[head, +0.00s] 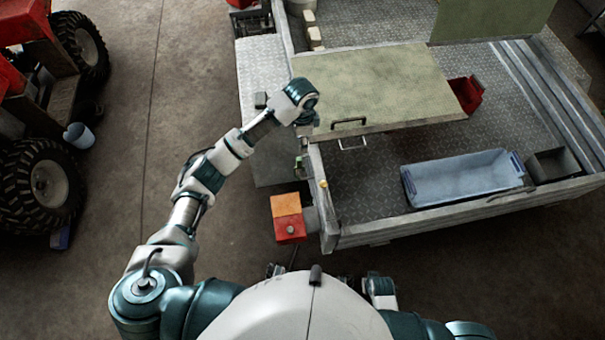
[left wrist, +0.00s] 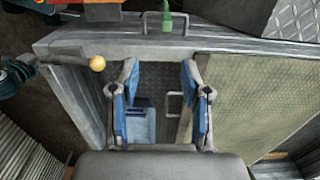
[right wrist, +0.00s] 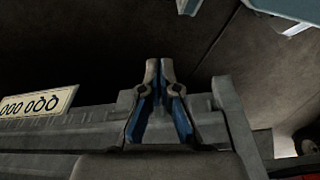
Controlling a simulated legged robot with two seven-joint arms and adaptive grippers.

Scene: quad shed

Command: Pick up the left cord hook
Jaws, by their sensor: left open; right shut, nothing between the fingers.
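My left gripper (head: 305,118) reaches over the left wall of the trailer bed. In the left wrist view its two fingers (left wrist: 159,70) are apart with nothing between them. Beyond the fingertips, a metal loop with a small green piece (left wrist: 166,21) sits at the trailer wall. A second thin metal loop (left wrist: 174,105) shows between the fingers, lower down. I cannot tell for sure which part is the left cord hook. In the right wrist view my right gripper (right wrist: 160,68) is shut and empty, above a grey trailer edge.
A greenish board (head: 390,85) with a black handle (head: 348,122) lies across the trailer bed. A blue tub (head: 465,180) and a dark box (head: 553,165) stand in the bed. A yellow knob (left wrist: 97,63) sticks up by the wall. A number plate (right wrist: 38,104) is near my right gripper.

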